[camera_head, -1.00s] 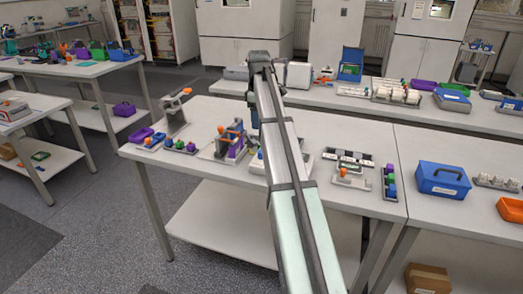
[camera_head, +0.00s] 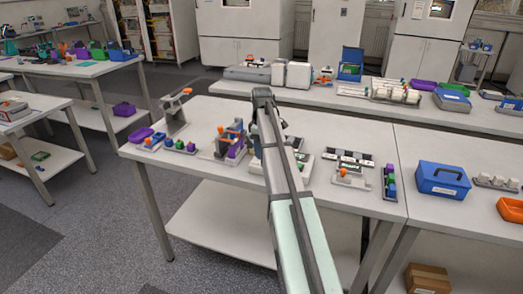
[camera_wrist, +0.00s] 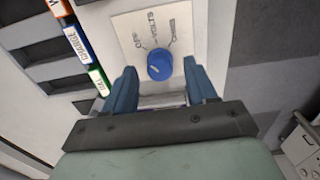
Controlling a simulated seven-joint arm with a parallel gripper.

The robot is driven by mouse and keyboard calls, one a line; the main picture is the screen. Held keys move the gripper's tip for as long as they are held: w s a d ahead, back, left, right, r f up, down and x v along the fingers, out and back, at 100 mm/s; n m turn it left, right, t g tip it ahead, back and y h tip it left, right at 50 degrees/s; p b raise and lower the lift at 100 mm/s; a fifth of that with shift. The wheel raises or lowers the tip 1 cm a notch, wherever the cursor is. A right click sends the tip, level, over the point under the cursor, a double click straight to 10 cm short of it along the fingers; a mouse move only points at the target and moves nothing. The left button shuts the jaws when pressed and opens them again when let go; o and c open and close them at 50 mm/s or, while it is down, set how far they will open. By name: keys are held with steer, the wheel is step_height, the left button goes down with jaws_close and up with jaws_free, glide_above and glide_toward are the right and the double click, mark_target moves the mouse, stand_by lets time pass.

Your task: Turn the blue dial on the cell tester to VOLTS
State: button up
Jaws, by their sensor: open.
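The blue dial (camera_wrist: 160,65) is a round knob on a pale plate (camera_wrist: 128,24) in the wrist view. VOLTS is printed beyond it, with OFF to the left and a blurred label to the right. A small light mark shows on the dial, but I cannot tell which label it points at. My gripper (camera_wrist: 161,72) is open, its two blue fingers on the dial's left and right with gaps; I cannot tell its height over the dial. In the head view my arm hides the gripper and the dial.
In the wrist view, orange, blue CHARGE and green labelled tabs (camera_wrist: 77,44) stand left of the plate. In the head view, an orange-and-purple fixture (camera_head: 230,142) stands left of my arm, small trays (camera_head: 352,172) right. A blue box (camera_head: 442,180) is farther right.

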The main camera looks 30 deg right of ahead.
steer(key=shift+f, duration=0.65)
steer(key=c, duration=1.1)
